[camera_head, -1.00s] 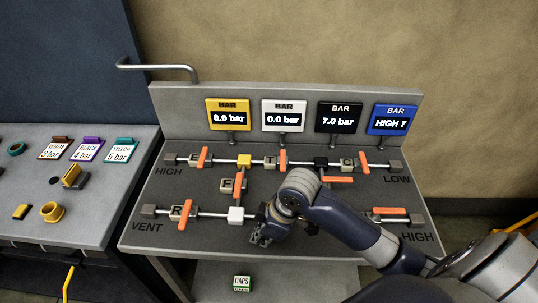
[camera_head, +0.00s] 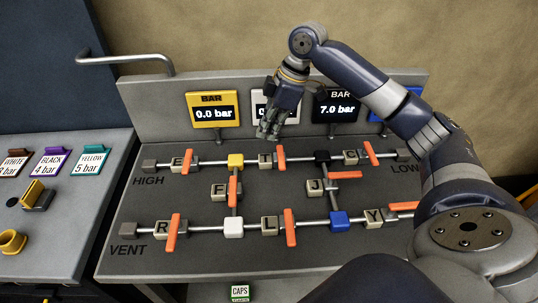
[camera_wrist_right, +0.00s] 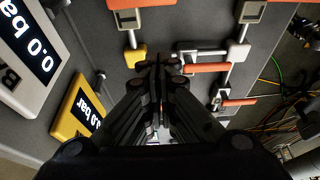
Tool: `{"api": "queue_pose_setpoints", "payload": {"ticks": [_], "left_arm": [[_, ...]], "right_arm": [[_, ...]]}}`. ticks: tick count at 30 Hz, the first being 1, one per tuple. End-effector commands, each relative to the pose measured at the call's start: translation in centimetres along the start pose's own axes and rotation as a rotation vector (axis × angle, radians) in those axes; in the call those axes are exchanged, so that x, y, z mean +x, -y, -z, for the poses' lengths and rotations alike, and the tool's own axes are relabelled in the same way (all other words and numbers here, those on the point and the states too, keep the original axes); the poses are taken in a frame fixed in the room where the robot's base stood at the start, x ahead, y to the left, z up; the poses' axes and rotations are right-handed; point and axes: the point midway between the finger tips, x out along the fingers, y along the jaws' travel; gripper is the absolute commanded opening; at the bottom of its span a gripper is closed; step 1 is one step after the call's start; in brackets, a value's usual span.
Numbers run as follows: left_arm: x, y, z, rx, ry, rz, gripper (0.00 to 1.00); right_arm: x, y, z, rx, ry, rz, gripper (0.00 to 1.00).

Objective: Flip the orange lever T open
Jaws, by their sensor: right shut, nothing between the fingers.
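The orange lever (camera_head: 281,158) in the middle of the top pipe stands upright in the head view, crossing the pipe. The tag block (camera_head: 266,161) beside it on the left carries a partly readable letter, which looks like T. My right gripper (camera_head: 268,134) is shut and empty, fingers pointing down, just above and slightly left of this lever. I cannot tell if it touches. In the right wrist view my closed fingers (camera_wrist_right: 158,68) fill the middle, and orange levers show around them. My left gripper is not in view.
Other orange levers sit on the pipes, beside tags including F (camera_head: 233,187), J (camera_head: 345,175), R (camera_head: 174,233) and L (camera_head: 290,227). Pressure displays (camera_head: 212,110) stand behind the top pipe; my arm partly covers the white and blue ones. A side table (camera_head: 60,225) is at left.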

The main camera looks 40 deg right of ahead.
Motion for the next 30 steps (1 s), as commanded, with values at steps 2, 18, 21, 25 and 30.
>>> {"api": "queue_pose_setpoints", "payload": {"ticks": [2, 18, 21, 25, 30], "left_arm": [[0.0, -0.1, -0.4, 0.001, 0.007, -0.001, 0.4], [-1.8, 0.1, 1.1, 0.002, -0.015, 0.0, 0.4], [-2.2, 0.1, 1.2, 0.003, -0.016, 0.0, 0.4], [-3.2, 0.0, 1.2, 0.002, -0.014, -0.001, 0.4], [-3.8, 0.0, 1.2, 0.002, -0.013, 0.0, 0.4]], "right_arm": [[0.0, 0.0, 0.0, 0.0, 0.0, 0.0, 0.0], [7.3, 0.1, 0.1, 0.002, 0.001, 0.005, 0.0], [9.3, 0.1, 0.1, 0.001, 0.001, 0.004, 0.0], [9.2, 0.0, -1.6, 0.004, 0.004, -0.002, 0.0], [8.8, 0.0, -3.3, 0.001, 0.003, -0.001, 0.0]]}}
